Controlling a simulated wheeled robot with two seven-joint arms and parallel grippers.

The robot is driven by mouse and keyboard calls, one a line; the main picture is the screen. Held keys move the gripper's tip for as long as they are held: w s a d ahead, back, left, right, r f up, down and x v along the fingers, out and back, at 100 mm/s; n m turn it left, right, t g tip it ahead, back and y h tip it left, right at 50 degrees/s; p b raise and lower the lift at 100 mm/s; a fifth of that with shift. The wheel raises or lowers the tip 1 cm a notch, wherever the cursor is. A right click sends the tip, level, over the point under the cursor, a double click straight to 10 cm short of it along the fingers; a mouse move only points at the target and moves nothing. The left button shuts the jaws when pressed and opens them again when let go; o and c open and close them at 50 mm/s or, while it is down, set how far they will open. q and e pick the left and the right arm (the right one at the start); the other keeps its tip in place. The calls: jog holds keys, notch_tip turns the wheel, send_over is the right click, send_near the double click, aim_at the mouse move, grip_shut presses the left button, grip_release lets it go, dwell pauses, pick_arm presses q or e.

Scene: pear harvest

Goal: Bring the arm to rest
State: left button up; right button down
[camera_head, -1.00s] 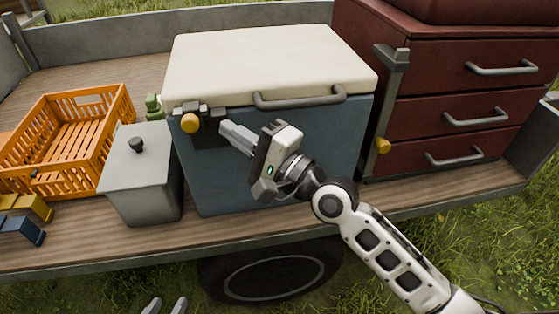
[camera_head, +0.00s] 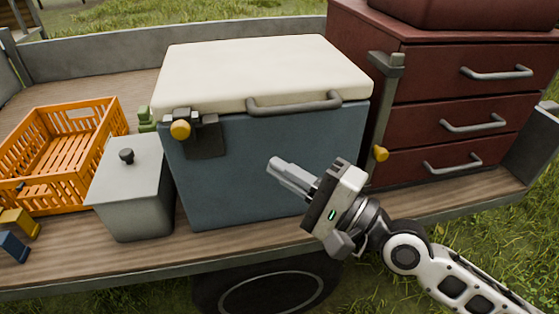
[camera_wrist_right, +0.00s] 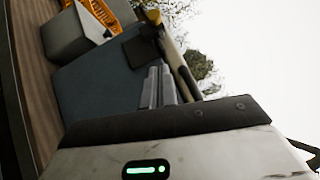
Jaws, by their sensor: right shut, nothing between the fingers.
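My right gripper (camera_head: 275,164) is in front of the blue cooler box (camera_head: 240,185), below its handle (camera_head: 293,103) and to the right of its latch. Its fingers are shut with nothing between them, and they also show shut in the right wrist view (camera_wrist_right: 158,72). The cooler's cream lid (camera_head: 260,72) is down. The dark latch (camera_head: 204,137) with a yellow knob (camera_head: 180,130) is at the lid's front left. My left gripper is not in view.
The cooler stands on a wooden trailer bed (camera_head: 60,252). A grey lidded bin (camera_head: 132,195) and an orange crate (camera_head: 62,150) are to its left. A dark red drawer cabinet (camera_head: 455,90) is to its right. Grass (camera_head: 490,225) is open in front.

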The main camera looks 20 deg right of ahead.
pick_arm(q)
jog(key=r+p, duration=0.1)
jog(key=p, duration=0.2)
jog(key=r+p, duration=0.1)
jog(key=p, duration=0.2)
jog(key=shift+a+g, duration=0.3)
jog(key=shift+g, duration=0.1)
pick_arm(e)
jog(key=s+d+f+n+g+h, duration=0.1)
jog(key=s+f+n+g+h, duration=0.1)
jog(key=s+f+n+h, duration=0.2)
jog(key=s+d+f+n+g+h, duration=0.1)
jog(key=s+f+n+h, duration=0.4)
jog(key=f+n, duration=0.5)
notch_tip(320, 180, down, 5)
jog(key=shift+s+f+g+h, duration=0.1)
jog(key=shift+s+g+h, duration=0.3)
jog(key=shift+g, duration=0.5)
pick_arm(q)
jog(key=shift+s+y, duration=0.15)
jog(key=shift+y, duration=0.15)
pick_arm(e)
jog(key=shift+d, duration=0.1)
